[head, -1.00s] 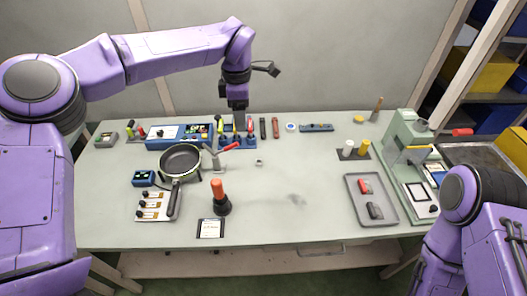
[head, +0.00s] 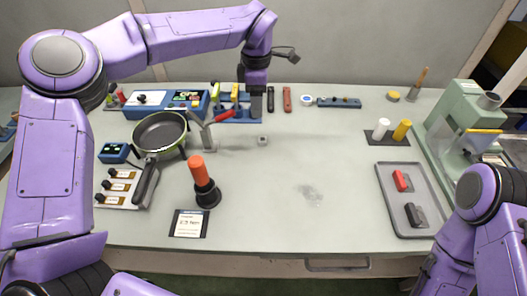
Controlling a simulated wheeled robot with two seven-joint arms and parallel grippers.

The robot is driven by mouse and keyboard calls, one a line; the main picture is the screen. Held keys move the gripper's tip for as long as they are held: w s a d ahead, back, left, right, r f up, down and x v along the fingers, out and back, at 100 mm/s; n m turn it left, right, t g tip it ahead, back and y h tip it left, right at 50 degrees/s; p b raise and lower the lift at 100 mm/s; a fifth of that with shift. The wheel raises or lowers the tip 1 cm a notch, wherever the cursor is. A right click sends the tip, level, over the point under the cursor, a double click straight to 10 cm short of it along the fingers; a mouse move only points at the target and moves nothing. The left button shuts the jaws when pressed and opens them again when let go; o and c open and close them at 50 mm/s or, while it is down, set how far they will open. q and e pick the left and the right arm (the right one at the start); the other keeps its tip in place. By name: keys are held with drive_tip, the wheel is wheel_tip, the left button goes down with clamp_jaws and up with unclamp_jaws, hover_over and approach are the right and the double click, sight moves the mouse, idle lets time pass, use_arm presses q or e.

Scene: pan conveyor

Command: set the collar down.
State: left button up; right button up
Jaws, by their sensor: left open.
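A small grey, ring-like piece (head: 263,140), which looks like the collar, lies on the bare middle of the table (head: 290,225). My left gripper (head: 255,108) points down at the back of the table, behind this piece and apart from it, at the right end of the blue tool rack. Its jaws are open, and its fingertips are hard to make out against the dark tools. I cannot see anything held in it. My right arm is at the lower right, and its gripper is out of view.
A pan (head: 160,131) sits at the left, beside a clamp with a red handle (head: 224,116). An orange-handled tool (head: 202,183) stands at the front. A grey tray (head: 425,218) and a green machine (head: 453,120) are at the right.

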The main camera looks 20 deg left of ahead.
use_arm(q)
drive_tip(key=f, duration=0.8)
drive_tip(key=d+f, duration=0.1)
drive_tip(key=f, duration=0.3)
drive_tip(key=shift+f, duration=0.1)
drive_tip(key=shift+w+f, duration=0.1)
drive_tip(key=shift+f, duration=0.4)
clamp_jaws()
use_arm(e)
drive_tip(key=shift+f, duration=0.8)
